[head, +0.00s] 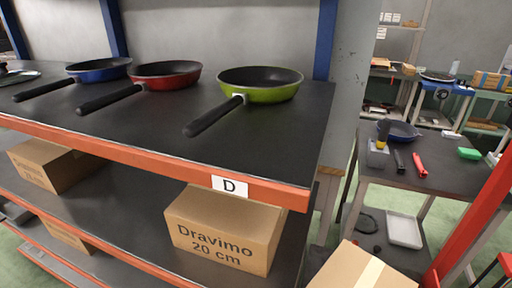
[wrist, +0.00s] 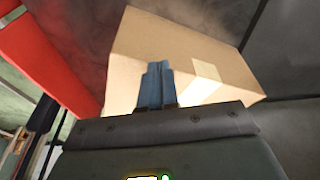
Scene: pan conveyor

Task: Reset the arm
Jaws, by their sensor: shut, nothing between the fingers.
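My gripper (wrist: 156,84) shows in the wrist view with its fingers together, shut and empty. A cardboard box (wrist: 190,50) is in view behind the fingertips; I cannot tell whether they touch it. In the head view my arm and gripper do not show.
Blue (head: 100,70), red (head: 167,74) and green (head: 262,83) pans stand on the shelf top (head: 200,140). A cardboard box (head: 228,228) sits on the shelf below. Another box (head: 360,270) is at the bottom right. A table (head: 450,175) holds a blue pan (head: 400,131) and tools.

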